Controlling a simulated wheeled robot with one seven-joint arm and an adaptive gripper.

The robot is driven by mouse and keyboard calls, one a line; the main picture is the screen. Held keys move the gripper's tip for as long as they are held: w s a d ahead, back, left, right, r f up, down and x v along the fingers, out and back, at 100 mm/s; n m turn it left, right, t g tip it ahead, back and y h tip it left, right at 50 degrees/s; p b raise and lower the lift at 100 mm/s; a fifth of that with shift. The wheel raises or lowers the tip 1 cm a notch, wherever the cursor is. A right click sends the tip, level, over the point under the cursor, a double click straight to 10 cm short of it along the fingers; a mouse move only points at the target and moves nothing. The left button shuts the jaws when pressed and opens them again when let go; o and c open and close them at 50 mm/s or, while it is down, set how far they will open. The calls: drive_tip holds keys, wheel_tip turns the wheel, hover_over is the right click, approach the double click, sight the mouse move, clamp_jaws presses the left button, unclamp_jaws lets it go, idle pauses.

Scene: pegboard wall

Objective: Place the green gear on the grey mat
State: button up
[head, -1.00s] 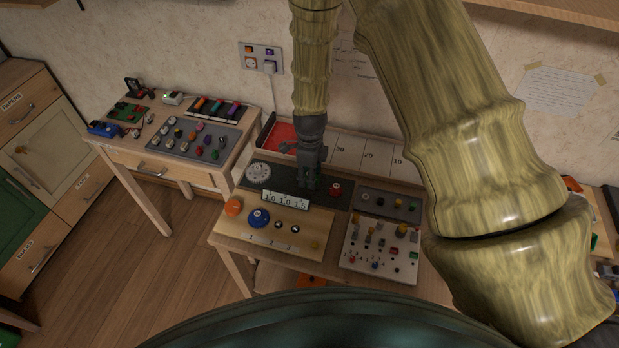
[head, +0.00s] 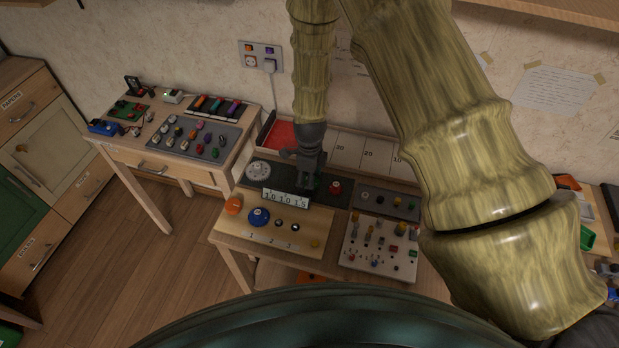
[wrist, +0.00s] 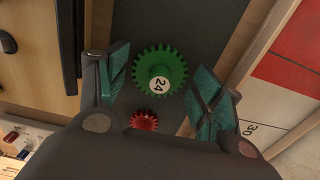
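The green gear (wrist: 160,72), with a white "24" label on its hub, lies on a dark grey board (wrist: 205,25) in the wrist view. My gripper (wrist: 163,88) is open, with one teal-padded finger on each side of the gear and gaps between. In the head view my gripper (head: 309,188) is low over the dark board (head: 344,198) on the middle table and mostly hides the green gear. Which surface is the task's grey mat I cannot tell for sure.
A small red gear (wrist: 144,120) is close to the green one. A red knob-like piece (head: 335,187), a grey dial (head: 258,171) and a white number display (head: 285,198) are around my gripper. A red tray (head: 281,135) stands behind. The left table holds another grey mat (head: 184,153).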

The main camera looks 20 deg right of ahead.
wheel_tip(320, 180, up, 12)
drive_tip(key=b, duration=0.3)
drive_tip(key=shift+r, duration=0.2)
idle(0.6)
